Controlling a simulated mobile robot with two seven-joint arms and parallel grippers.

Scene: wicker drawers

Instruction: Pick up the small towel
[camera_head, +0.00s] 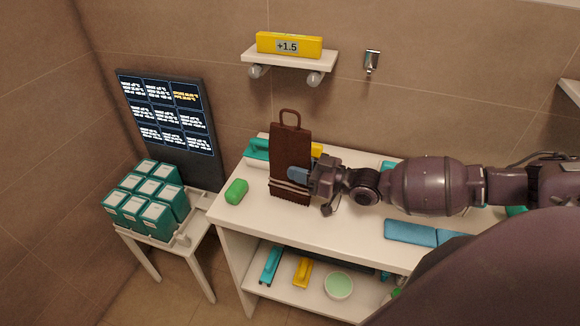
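A flat blue folded cloth (410,232), which looks like a small towel, lies on the white table top below my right forearm. Another blue piece lies beside it, partly covered by my arm. My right gripper (303,183) is at the table's left part, in front of a dark brown upright item with a loop handle (290,145). A small blue patch (298,174) shows at its fingertips; I cannot tell whether it is cloth in the grip or part of something else. The finger opening is not clear. My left gripper is not in view.
A green block (236,191) lies on the white table (255,212) near its left end. Teal and yellow items lie behind the brown one. The lower shelf holds brushes and a bowl (338,285). Teal boxes (148,198) fill a side stand beside a dark screen (165,115).

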